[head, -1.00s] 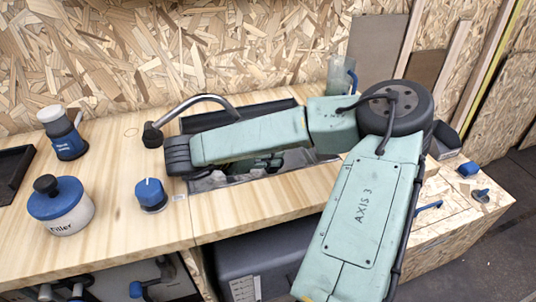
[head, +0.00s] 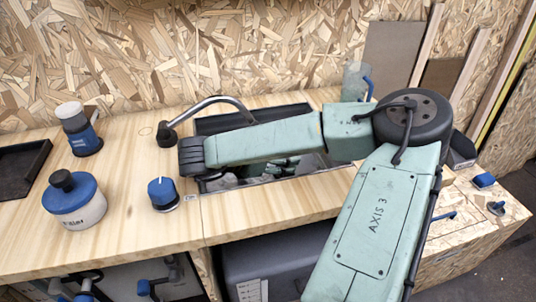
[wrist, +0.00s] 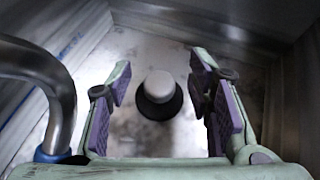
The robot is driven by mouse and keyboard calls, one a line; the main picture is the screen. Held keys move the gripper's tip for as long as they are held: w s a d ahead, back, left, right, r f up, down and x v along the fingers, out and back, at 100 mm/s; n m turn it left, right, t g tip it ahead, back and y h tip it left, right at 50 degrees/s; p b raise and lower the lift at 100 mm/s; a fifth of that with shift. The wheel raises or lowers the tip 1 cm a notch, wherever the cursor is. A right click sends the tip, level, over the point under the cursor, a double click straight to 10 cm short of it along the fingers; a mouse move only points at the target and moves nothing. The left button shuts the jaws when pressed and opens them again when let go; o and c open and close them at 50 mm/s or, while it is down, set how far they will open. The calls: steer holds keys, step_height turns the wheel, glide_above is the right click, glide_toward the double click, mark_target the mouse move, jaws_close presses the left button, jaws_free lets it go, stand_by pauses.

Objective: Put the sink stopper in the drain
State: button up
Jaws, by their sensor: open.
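The sink stopper, a pale rounded knob on a dark round base (wrist: 160,95), stands on the sink floor in the wrist view. My gripper (wrist: 160,78) is open, with one purple-padded finger on each side of the stopper and a gap to it on both sides. It holds nothing. I cannot tell whether the stopper's base lies over the drain; no separate drain opening shows. In the head view the sink (head: 205,124) is set into the wooden counter, and my arm hides much of it. My gripper reaches down inside it, and the stopper is not visible there.
The curved metal faucet (head: 210,100) arches at the sink's left back; its pipe also shows in the wrist view (wrist: 62,90). Left of the sink are a blue-topped knob (head: 162,193), a blue-lidded jar (head: 77,208) and a bottle (head: 78,130). Sink walls surround my gripper closely.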

steer(key=shift+r+p, duration=0.8)
steer(key=shift+p, duration=0.3)
steer(key=b+v, duration=0.2)
steer(key=v, duration=0.9)
steer(key=shift+s+a, duration=0.35)
